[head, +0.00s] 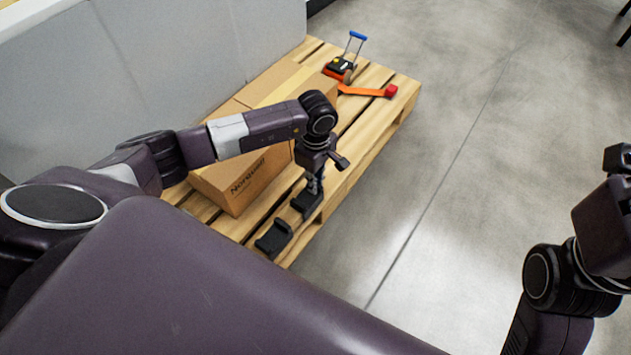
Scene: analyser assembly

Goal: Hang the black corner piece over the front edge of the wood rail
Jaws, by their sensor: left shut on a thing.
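My left gripper (314,184) points down over the right-hand edge of the wooden pallet and is shut on a black corner piece (303,205). The piece is at the pallet's edge board, the wood rail (345,180); I cannot tell whether it touches the wood. The fingers are small and partly hidden by the wrist. A second black corner piece (273,240) sits at the same edge, nearer to me. My right arm is at the far right, away from the pallet, and its fingers cannot be made out.
A cardboard box (243,182) stands on the pallet beside my left arm. An orange tool with a blue handle (357,37) and an orange strap with a red end (390,91) lie at the far end. A grey wall (215,45) borders the left. The concrete floor at right is clear.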

